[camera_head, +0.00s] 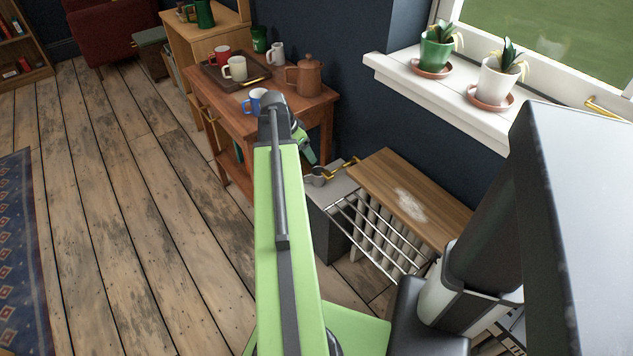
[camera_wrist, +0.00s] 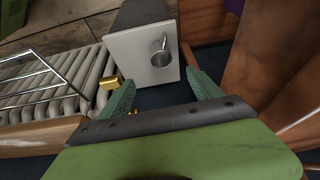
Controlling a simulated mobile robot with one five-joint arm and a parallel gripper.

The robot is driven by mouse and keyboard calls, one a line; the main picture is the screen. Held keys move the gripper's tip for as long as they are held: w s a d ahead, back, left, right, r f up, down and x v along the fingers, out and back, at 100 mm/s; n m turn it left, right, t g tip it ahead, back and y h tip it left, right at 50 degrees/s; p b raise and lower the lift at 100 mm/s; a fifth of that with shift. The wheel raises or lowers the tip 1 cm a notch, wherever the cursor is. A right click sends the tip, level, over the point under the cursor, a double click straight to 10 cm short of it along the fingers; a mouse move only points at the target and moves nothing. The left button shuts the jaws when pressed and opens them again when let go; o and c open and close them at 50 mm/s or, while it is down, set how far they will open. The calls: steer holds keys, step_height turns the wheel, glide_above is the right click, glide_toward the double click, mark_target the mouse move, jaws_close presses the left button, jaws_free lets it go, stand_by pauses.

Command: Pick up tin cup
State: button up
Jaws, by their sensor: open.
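The tin cup (camera_head: 318,177) is a small grey metal cup on top of a grey box beside the radiator. In the head view my gripper (camera_head: 308,152) is above and left of the cup, partly hidden behind my arm. The cup is not touched.
A yellow valve (camera_head: 345,165) sits beside the cup. A wooden-topped radiator (camera_head: 375,178) with a metal rack (camera_head: 373,232) is to the right. A wooden table (camera_head: 222,105) with mugs, a tray and a brown pot (camera_head: 305,75) stands behind my gripper.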

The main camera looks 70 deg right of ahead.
steer(key=b, duration=1)
glide_toward(317, 172)
step_height(317, 172, down, 2)
steer(key=s+a, duration=0.1)
steer(key=a, duration=0.1)
steer(key=b+x, duration=0.1)
steer(key=x, duration=0.1)
steer(key=b+x, duration=0.4)
steer(key=shift+s+d+r, duration=0.15)
steer(key=shift+d, duration=0.2)
steer(key=shift+r, duration=0.15)
steer(key=shift+c, duration=0.3)
steer(key=c, duration=1.4)
steer(key=shift+r+p, duration=0.15)
steer(key=shift+p, duration=0.2)
